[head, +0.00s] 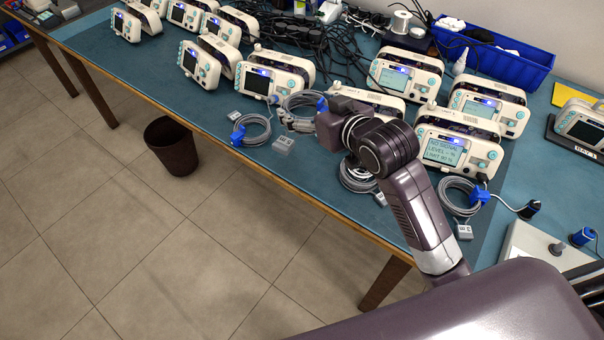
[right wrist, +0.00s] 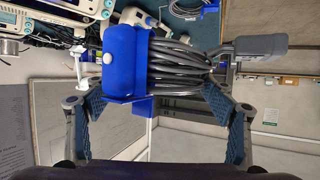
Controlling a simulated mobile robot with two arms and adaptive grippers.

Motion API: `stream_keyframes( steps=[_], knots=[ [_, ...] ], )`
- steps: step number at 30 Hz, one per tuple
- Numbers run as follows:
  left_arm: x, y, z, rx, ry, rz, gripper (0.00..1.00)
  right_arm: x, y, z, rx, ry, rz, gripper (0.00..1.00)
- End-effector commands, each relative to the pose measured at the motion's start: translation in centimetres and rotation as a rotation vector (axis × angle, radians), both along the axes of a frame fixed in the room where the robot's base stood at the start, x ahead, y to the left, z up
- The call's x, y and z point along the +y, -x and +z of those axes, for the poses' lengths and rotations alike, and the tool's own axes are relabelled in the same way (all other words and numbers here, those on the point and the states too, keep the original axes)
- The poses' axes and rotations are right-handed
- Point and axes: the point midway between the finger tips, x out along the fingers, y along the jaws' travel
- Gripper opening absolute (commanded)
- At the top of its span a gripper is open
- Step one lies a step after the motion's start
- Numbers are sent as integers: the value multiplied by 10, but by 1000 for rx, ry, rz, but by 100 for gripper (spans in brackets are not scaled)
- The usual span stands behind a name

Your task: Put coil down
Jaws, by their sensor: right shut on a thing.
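My right gripper (right wrist: 154,105) is shut on a grey cable coil (right wrist: 178,65). The coil has a blue clip (right wrist: 128,62) around it and a grey plug (right wrist: 262,47) sticking out to the right in the right wrist view. In the head view the right gripper (head: 290,121) is over the front part of the blue-topped bench, partly hidden by my wrist. A grey coil (head: 303,98) with a blue clip shows by its fingers. I cannot tell how high it is above the bench. My left gripper is not in view.
More coils lie along the bench front: one left (head: 255,128), one under my arm (head: 356,178), one right (head: 460,196). Several monitors (head: 445,151) stand behind them. The bench (head: 190,112) has bare mat at its front left. A dark bin (head: 171,147) stands on the floor.

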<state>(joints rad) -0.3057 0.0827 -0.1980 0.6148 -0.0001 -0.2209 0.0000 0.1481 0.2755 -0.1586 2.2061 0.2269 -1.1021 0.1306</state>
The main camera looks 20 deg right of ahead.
Motion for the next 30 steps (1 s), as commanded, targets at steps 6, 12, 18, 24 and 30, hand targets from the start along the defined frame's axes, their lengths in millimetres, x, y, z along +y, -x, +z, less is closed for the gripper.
stream_keyframes(
  steps=[6,12,18,24,30],
  knots=[
    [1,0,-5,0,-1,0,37,1,-16,22,0,0,-78,40],
    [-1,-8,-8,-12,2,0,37,1,-17,-8,10,-1,-90,40],
    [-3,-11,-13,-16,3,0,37,1,-17,-62,10,-1,-89,40],
    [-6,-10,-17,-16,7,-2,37,1,-17,-110,7,-1,-89,40],
    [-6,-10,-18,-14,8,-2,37,1,-18,-131,3,-1,-88,40]
  ],
)
